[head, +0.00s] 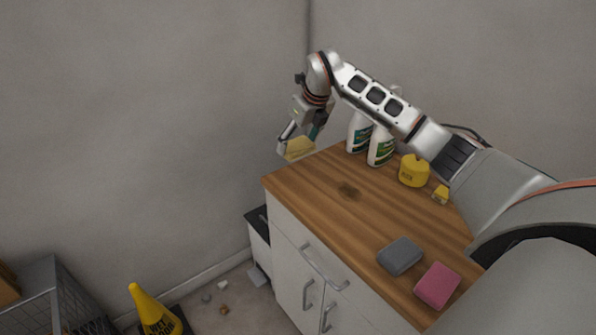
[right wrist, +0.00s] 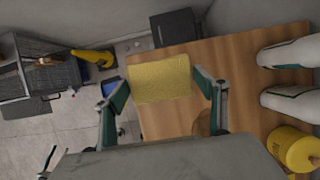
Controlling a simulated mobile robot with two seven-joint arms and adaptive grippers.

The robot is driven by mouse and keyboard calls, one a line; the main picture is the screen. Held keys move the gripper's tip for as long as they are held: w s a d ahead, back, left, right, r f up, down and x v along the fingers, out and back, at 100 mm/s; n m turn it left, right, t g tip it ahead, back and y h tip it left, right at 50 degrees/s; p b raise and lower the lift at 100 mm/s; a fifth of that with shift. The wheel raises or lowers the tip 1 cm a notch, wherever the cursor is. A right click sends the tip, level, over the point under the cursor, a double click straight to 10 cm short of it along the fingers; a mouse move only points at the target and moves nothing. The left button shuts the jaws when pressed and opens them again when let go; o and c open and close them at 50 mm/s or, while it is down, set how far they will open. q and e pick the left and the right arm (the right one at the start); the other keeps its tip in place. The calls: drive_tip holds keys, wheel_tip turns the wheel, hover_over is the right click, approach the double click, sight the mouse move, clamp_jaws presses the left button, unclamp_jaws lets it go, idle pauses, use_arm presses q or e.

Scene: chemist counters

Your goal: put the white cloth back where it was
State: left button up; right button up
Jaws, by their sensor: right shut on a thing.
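My right gripper (head: 296,138) is above the far left corner of the wooden counter (head: 330,185). It is shut on a yellow cloth-like piece (head: 300,149), which also shows between the fingers in the right wrist view (right wrist: 161,78). Whether this piece touches the counter, I cannot tell. I see no clearly white cloth in either view. My left gripper is not in view.
Two white spray bottles (head: 381,146), a yellow round container (head: 414,171) and a small yellow block (head: 440,194) stand along the back. A grey sponge (head: 400,256) and a pink sponge (head: 437,285) lie in front. A brown stain (head: 348,190) marks the wood. A yellow cone (head: 152,311) is on the floor.

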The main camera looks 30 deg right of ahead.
sight(304, 154)
wheel_tip(304, 154, down, 10)
drive_tip(key=shift+r, duration=0.1)
idle(0.4)
drive_tip(key=o, duration=1.1)
drive_tip(key=shift+r, duration=0.4)
drive_tip(key=v, duration=1)
drive_tip(key=shift+s+r, duration=0.1)
drive_tip(key=shift+s, duration=0.05)
drive_tip(key=shift+s+r, duration=0.25)
drive_tip(key=shift+r, duration=0.15)
